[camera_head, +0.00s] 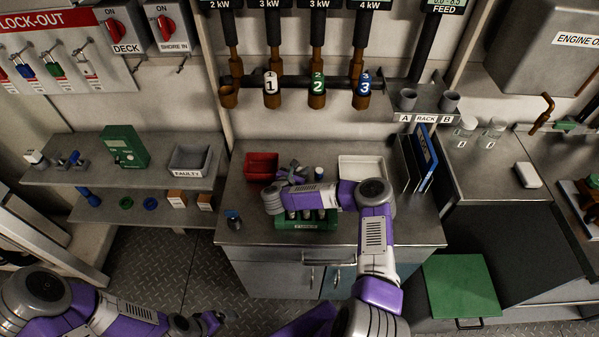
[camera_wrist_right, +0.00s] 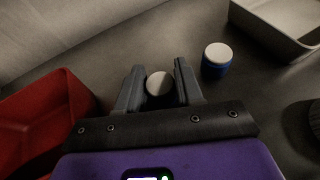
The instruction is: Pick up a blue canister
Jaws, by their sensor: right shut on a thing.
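My right gripper (camera_head: 293,170) is over the back of the middle bench. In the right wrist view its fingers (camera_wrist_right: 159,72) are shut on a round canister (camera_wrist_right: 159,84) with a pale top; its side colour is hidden. A blue canister with a white top (camera_wrist_right: 217,60) stands just right of the fingers, apart from them; it also shows in the head view (camera_head: 319,173). A dark blue canister (camera_head: 232,218) stands at the bench's left front. My left gripper (camera_head: 212,322) is low at the bottom, off the bench; its jaws are too small to read.
A red bin (camera_head: 262,160) is left of the right gripper and a white tray (camera_head: 361,163) is right of it. A green rack (camera_head: 306,225) holding several canisters sits under my right forearm. Binders (camera_head: 425,160) stand at the bench's right. The bench's left front is mostly clear.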

